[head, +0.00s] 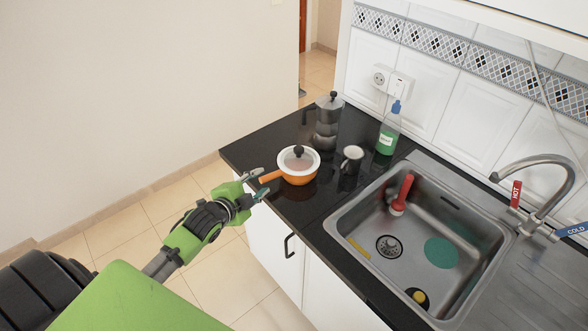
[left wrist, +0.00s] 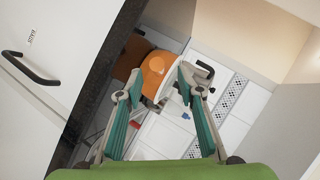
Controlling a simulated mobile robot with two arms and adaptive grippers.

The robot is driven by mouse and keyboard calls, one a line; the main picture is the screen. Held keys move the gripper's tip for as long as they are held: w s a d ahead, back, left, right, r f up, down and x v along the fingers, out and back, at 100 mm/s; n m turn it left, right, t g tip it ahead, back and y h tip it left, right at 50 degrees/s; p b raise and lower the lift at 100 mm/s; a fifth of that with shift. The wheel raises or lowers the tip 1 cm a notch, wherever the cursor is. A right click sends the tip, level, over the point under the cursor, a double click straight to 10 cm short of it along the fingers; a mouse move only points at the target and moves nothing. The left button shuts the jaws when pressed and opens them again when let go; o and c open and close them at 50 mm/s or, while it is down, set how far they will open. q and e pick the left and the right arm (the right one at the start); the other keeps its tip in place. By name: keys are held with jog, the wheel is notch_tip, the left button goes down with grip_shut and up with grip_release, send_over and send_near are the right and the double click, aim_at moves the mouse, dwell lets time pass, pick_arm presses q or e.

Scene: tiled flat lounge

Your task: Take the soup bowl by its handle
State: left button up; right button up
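The soup bowl (head: 299,180) is orange, with a pale lid and a dark knob, and stands upright on the black counter. Its orange handle (head: 270,178) points left toward the counter's edge. My left gripper (head: 259,183) is at the handle's free end, its two fingers apart. In the left wrist view the orange bowl (left wrist: 158,70) shows beyond the gap between the open fingers (left wrist: 157,92). I cannot tell whether the handle's tip is between the fingers; no grip is seen. My right gripper is not in view.
A moka pot (head: 328,122) stands behind the bowl and a dark mug (head: 352,160) to its right. A green soap bottle (head: 388,135) is near the tiled wall. The steel sink (head: 335,222) lies right, holding a red-handled brush (head: 402,195). Open floor lies left of the counter.

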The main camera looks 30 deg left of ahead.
aim_at(265, 179)
pick_arm(q)
jog(key=shift+w+f, duration=0.15)
jog(key=shift+w, duration=0.2)
jog(key=p+x, duration=0.1)
jog(key=x, duration=0.3)
jog(key=shift+s+d, duration=0.1)
jog(key=shift+w+f, duration=0.35)
jog(key=shift+w, duration=0.05)
grip_shut()
jog(key=shift+r, duration=0.25)
